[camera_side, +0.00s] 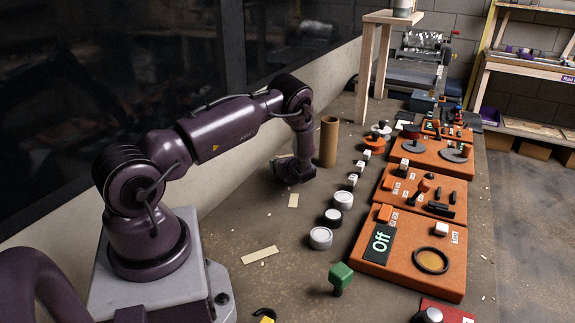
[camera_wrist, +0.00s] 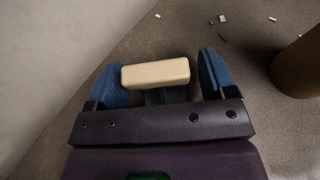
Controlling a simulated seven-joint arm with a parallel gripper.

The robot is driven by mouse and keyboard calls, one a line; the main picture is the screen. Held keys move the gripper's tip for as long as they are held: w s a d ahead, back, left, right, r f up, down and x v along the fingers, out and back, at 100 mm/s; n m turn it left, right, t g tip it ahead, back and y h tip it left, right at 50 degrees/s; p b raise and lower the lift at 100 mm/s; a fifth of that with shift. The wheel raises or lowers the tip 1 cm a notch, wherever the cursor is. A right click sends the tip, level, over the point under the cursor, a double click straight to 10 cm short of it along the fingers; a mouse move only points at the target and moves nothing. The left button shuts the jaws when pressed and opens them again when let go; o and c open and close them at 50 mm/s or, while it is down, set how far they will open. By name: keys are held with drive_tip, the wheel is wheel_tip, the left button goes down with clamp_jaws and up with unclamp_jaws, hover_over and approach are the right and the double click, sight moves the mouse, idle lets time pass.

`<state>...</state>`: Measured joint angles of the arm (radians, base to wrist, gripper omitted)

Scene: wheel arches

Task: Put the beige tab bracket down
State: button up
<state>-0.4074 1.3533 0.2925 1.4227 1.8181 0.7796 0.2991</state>
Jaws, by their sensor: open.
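The beige tab bracket (camera_wrist: 156,73) shows in the wrist view as a pale rounded block between the two blue fingers of my gripper (camera_wrist: 160,82). My gripper is open. A gap shows between the bracket and the right finger; the bracket's left end lies close to the left finger, and I cannot tell if they touch. A darker part beneath the bracket is mostly hidden. In the side view my gripper (camera_side: 285,170) is low at the bench top, near the wall. The bracket cannot be made out clearly there.
A brown tube (camera_side: 328,142) stands upright just right of my gripper. It also shows in the wrist view (camera_wrist: 300,65). Orange panels (camera_side: 430,205) with knobs lie farther right, with several round and white pieces before them. Flat beige strips (camera_side: 260,255) lie on the bench.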

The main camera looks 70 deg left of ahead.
drive_tip(key=v, duration=1.2)
drive_tip(key=shift+r, duration=0.1)
drive_tip(key=s+d+r+n+h, duration=0.2)
drive_tip(key=d+r+n, duration=0.35)
drive_tip(key=r, duration=0.35)
drive_tip(key=s+d+r+n+h, duration=0.1)
drive_tip(key=d+r+n+h, duration=0.2)
drive_tip(key=d+r+n, duration=0.45)
drive_tip(key=s+d+r+n+t+h, duration=0.2)
drive_tip(key=s+d+r+h, duration=0.2)
drive_tip(key=s+d+r, duration=0.2)
drive_tip(key=s+d+r+n+t+h, duration=0.3)
drive_tip(key=s+d+r, duration=0.4)
drive_tip(key=d, duration=0.4)
drive_tip(key=shift+d+t+h, duration=0.2)
drive_tip(key=shift+t+h, duration=0.1)
drive_tip(key=shift+h, duration=0.4)
